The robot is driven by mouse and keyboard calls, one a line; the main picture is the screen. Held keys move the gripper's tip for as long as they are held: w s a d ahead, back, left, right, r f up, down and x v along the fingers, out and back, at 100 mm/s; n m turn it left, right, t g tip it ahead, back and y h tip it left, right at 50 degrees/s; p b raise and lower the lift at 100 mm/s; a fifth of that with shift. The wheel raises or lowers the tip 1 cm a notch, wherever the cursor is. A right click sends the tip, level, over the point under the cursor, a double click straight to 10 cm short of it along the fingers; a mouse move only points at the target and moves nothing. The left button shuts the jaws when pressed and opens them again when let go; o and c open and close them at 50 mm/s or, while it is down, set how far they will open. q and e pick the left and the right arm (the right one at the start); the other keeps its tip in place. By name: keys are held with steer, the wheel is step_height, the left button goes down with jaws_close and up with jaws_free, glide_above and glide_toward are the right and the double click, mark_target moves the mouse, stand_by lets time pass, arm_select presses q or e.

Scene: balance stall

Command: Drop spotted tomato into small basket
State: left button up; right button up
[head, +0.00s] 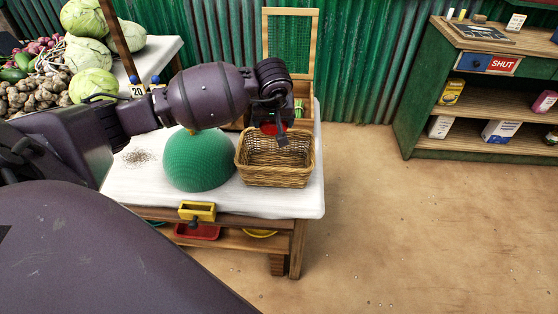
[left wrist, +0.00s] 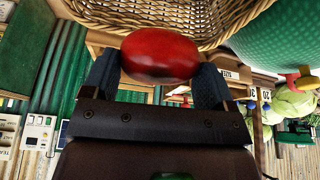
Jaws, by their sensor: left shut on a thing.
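A red tomato (left wrist: 160,55) with darker patches sits between the fingers of my left gripper (left wrist: 157,80), which is shut on it. In the head view a little of the red tomato (head: 268,129) shows beside the left gripper (head: 279,134); the rest is hidden by the gripper. The gripper is over the back part of a wicker basket (head: 275,174) on the white-covered table. The basket (left wrist: 195,22) also fills the top of the left wrist view, near the tomato. The basket's visible inside looks empty. My right gripper is not in view.
A green dome (head: 198,163) stands just left of the basket. A wooden-framed board (head: 290,13) rises behind it. Cabbages (head: 92,86) and other produce lie at the left. A green shelf unit (head: 420,100) stands at the right, with clear floor between.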

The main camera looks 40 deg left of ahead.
arm_select(q)
steer(key=o, duration=0.9)
steer(key=shift+c, duration=0.2)
steer(key=p+v, duration=0.1)
steer(key=v, duration=0.9)
steer(key=shift+s+r+p, duration=0.25)
steer(key=shift+r+p, duration=0.05)
